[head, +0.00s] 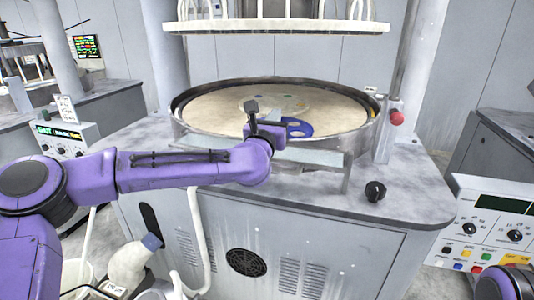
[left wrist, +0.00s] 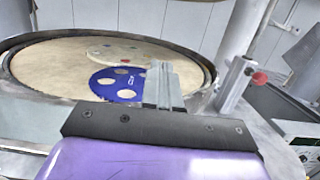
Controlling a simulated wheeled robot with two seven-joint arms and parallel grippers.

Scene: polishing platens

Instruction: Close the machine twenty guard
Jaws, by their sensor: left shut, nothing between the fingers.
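The grey polishing machine (head: 260,220) stands in front of me with a round platen (head: 220,108) inside a dark-rimmed basin. A pale, see-through panel (head: 312,155), which looks like the guard, lies roughly level along the basin's front edge, partly hidden by my left arm. My left gripper (head: 252,108) is shut and empty, above the front part of the basin near the panel. In the left wrist view its fingers (left wrist: 162,85) point over the basin, with nothing between them. I cannot tell whether it touches the panel. No machine number is readable. My right gripper is not in view.
A blue holed disc (head: 298,127) lies on the platen. A post with a red button (head: 396,118) stands at the basin's right, and a black knob (head: 375,191) sits on the machine top. A control panel (head: 490,228) is at right. An upper ring (head: 275,26) hangs above.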

